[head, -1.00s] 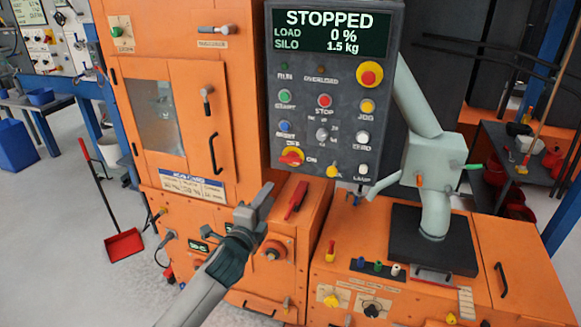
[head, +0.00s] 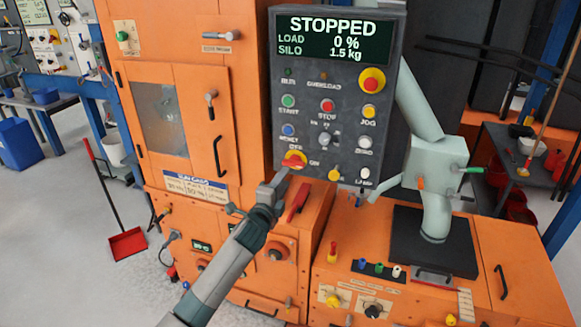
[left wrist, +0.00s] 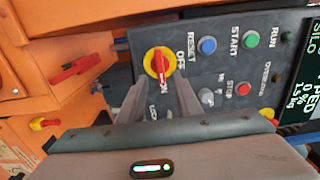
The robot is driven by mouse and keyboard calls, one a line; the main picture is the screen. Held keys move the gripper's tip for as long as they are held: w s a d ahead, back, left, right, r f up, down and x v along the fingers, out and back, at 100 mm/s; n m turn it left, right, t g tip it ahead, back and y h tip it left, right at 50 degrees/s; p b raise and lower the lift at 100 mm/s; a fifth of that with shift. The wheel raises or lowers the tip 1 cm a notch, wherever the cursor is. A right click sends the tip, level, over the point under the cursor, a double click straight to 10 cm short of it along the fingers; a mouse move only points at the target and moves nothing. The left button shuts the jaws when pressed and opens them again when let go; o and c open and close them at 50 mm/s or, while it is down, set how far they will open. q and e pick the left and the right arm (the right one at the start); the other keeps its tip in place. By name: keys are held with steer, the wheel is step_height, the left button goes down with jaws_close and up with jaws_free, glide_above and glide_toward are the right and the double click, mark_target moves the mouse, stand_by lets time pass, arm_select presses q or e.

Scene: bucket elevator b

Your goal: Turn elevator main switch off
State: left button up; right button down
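The main switch (head: 294,159) is a red rotary handle on a yellow round plate, low on the left of the dark control panel (head: 345,100). In the left wrist view the switch (left wrist: 160,62) shows its red handle pointing towards the ON label, with OFF printed beside it. My left gripper (head: 279,182) is just below the switch in the head view. In the left wrist view its two fingers (left wrist: 161,88) are apart and empty, pointing at the switch, one to either side of the handle's line. Contact cannot be told. My right gripper is not in view.
A red lever handle (head: 299,200) sits on the orange housing close to my left gripper. The reset (head: 289,130) and start (head: 288,100) buttons are above the switch. A yellow knob (head: 334,174) is to its right. The display reads STOPPED, load 0 %.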

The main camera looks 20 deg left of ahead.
mark_target(292, 166)
arm_select(q)
steer(key=shift+w+d+p, duration=0.15)
steer(key=shift+w+p, duration=0.35)
steer(key=shift+w, duration=3.1)
jaws_close()
